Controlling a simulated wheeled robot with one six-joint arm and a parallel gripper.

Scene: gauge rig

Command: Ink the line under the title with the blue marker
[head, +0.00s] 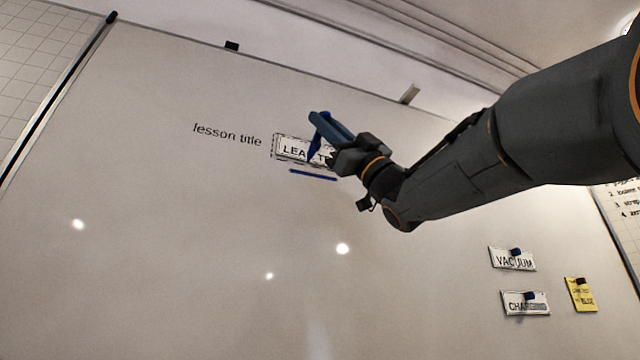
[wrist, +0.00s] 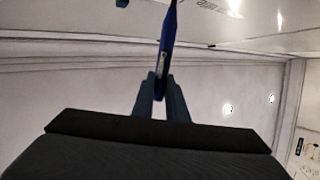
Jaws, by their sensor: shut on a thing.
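My gripper (head: 322,128) is shut on a blue marker (head: 316,142) in front of the whiteboard. The marker also shows between the fingers in the wrist view (wrist: 167,45), running up out of the top of the picture. The title card (head: 291,149) has a dashed outline and sits right of the words "lesson title" (head: 227,134). My gripper and the marker hide part of its lettering. A blue line (head: 313,174) runs below the card. I cannot tell whether the marker's tip touches the board.
The whiteboard (head: 150,230) is bare at lower left. Cards reading "VACUUM" (head: 508,262) and "CHARGING" (head: 520,308) and a yellow note (head: 581,296) are at lower right, each with a dark magnet. A dark clip (head: 232,46) is on the top edge.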

